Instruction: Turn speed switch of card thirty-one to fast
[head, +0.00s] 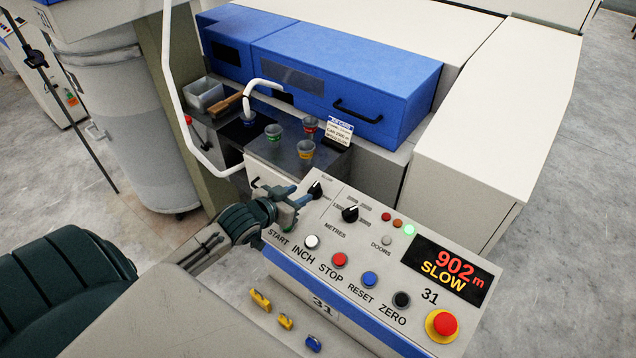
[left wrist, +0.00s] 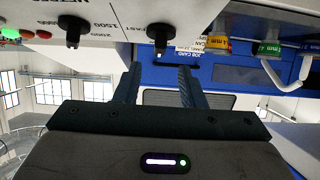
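The sloping control panel (head: 362,262) of card thirty-one carries the speed switch (head: 315,189), a black knob near its upper left corner. It also shows in the left wrist view (left wrist: 160,34), with the word FAST beside it. The display (head: 443,271) reads 902 m and SLOW. My left gripper (head: 293,196) is just left of the switch. In the left wrist view, its two dark fingers (left wrist: 160,68) are apart with nothing between them, and the switch stands beyond the fingertips, in line with the gap. My right gripper is not in view.
A second black knob (head: 350,213), marked METRES, sits right of the speed switch. A row of push buttons includes a red stop button (head: 339,260). A red emergency button (head: 443,323) is at lower right. Small cups (head: 305,149) and a job card (head: 339,131) stand on the dark shelf behind.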

